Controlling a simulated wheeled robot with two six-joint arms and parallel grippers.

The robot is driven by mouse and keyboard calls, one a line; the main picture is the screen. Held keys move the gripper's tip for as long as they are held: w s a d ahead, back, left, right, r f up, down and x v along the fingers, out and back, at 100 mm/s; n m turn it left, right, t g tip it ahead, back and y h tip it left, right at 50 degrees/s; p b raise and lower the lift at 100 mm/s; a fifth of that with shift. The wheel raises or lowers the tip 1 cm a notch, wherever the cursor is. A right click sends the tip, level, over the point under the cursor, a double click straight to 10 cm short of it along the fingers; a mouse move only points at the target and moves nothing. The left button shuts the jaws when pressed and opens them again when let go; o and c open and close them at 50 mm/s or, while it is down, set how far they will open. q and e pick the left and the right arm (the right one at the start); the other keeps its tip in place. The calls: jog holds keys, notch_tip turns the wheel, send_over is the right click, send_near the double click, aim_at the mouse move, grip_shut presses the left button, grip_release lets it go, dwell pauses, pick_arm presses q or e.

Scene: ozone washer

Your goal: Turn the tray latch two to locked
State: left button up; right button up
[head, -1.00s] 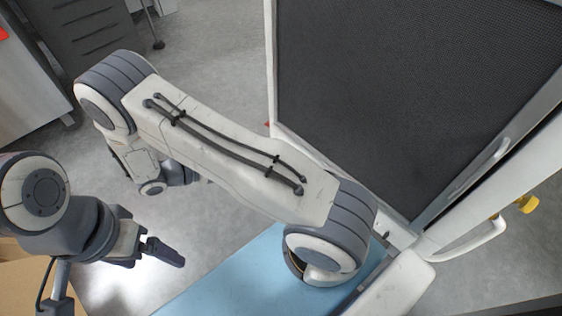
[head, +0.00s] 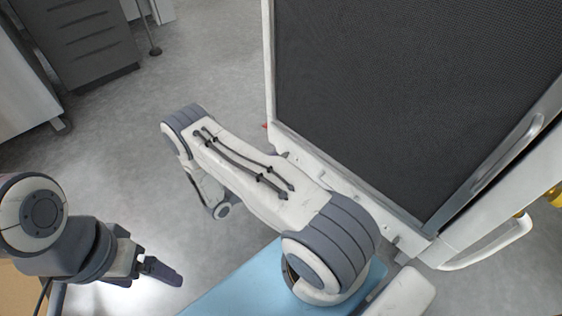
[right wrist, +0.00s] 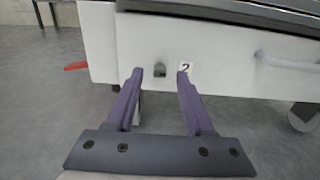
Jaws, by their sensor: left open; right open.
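The tray latch two (right wrist: 160,69) is a small grey piece on the white front face of the machine in the right wrist view, beside a label with the number 2. My right gripper (right wrist: 160,75) is open, its two purple fingertips on either side of the latch in the picture. I cannot tell whether the fingers touch it. In the head view the right gripper is hidden, and only its arm shows beside the machine. My left gripper (head: 162,270) hangs low at the left, open and away from the machine.
A dark mesh panel (head: 410,90) stands in a white frame. A red piece (right wrist: 76,66) sticks out left of the white face. A white handle (head: 495,245) is at the right. A light blue surface (head: 245,285) lies below my right arm.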

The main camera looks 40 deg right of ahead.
aim_at(285, 155)
jog(key=shift+w+d+b, duration=0.1)
jog(key=shift+d+b, duration=0.3)
jog(key=shift+d, duration=0.9)
grip_shut()
